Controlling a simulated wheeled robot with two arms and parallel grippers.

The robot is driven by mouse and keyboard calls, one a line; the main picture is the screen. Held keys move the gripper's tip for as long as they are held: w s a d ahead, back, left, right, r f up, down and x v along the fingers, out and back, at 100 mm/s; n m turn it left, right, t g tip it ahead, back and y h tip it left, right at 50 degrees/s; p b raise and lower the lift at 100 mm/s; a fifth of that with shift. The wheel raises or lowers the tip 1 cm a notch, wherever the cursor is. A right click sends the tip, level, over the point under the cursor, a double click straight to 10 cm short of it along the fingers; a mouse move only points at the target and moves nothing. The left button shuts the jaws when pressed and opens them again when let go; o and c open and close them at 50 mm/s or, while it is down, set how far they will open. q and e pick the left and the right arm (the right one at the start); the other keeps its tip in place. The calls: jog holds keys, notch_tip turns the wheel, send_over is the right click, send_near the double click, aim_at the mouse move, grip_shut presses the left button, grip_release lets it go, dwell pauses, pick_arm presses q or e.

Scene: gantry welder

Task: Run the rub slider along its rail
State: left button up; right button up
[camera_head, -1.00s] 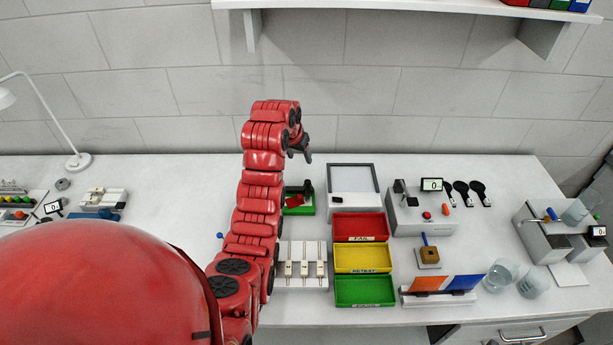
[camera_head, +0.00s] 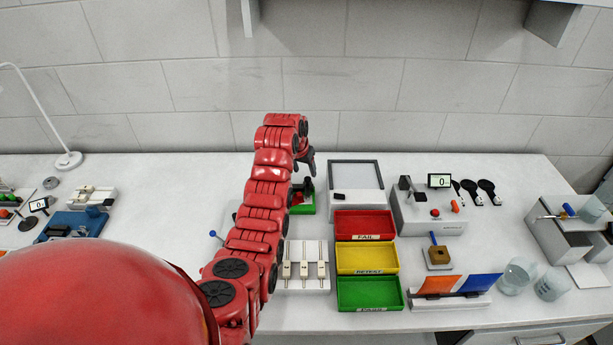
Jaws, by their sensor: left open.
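My left arm reaches up the middle of the head view. Its dark gripper (camera_head: 311,168) is open and empty, over the back of the bench. Below it, partly hidden by the arm, is a green-based device (camera_head: 305,209) with a black upright and a red part. I cannot tell for sure which part is the rub slider. Right of it lies a grey-framed white panel (camera_head: 356,177) with a small black block on its front left. A white unit with three cream sliders (camera_head: 304,270) stands nearer, beside my forearm. My right gripper is not in view.
Red (camera_head: 364,225), yellow (camera_head: 367,258) and green (camera_head: 369,293) trays stand in a column. A grey device with a display (camera_head: 428,210) stands to their right, with glass beakers (camera_head: 517,275) farther right. A tiled wall (camera_head: 430,95) closes the back.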

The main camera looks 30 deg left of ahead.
aim_at(307, 178)
pick_arm(q)
jog(key=shift+p+x, duration=0.6)
jog(key=shift+x, duration=1.95)
grip_shut()
